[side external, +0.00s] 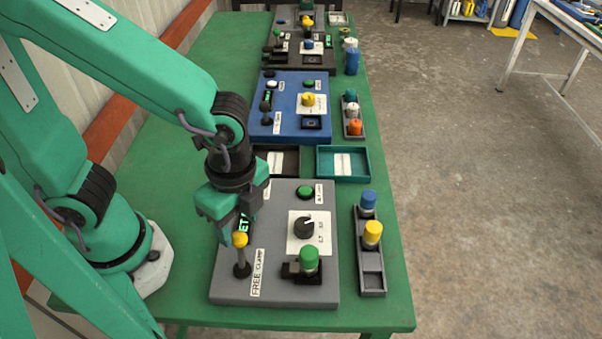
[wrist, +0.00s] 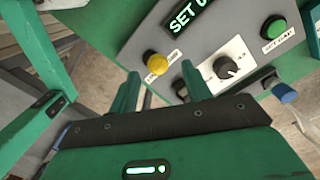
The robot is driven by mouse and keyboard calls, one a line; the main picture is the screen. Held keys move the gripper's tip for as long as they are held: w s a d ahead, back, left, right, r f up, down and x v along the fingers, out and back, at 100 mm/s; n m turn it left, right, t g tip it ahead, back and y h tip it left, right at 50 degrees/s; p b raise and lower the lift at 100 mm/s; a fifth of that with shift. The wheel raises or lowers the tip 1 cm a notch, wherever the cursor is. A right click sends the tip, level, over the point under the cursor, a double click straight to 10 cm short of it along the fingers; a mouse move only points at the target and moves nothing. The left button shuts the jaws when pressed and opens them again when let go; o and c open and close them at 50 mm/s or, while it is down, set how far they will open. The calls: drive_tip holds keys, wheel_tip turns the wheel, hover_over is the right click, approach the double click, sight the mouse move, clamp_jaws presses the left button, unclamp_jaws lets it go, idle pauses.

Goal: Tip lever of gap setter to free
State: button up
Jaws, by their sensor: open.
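The gap setter is a grey panel (side external: 285,292) at the near end of the green table. Its lever has a yellow knob (side external: 240,240) on a dark stem rising from a black base at the panel's near left. A white label (side external: 257,272) beside it reads FREE near and CLAMP farther away. The stem looks close to upright; I cannot tell its exact tilt. My gripper (side external: 234,226) is open just above and behind the knob. In the wrist view the knob (wrist: 155,63) shows beyond and between the two green fingertips (wrist: 160,88), not gripped. My gripper partly hides the lit display (wrist: 189,17).
The panel also has a black dial (side external: 305,228), a green button (side external: 305,191) and a green-capped piece (side external: 309,259) in a black holder. A grey rack (side external: 372,283) with yellow and blue caps stands right. Trays (side external: 343,178) and a blue panel (side external: 270,130) lie behind.

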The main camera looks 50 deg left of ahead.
sight(240, 235)
drive_tip(key=shift+s+f, duration=0.15)
drive_tip(key=shift+f, duration=1.05)
drive_tip(key=shift+s+f, duration=0.1)
drive_tip(key=shift+f, duration=1.1)
drive_tip(key=shift+d, duration=0.1)
clamp_jaws()
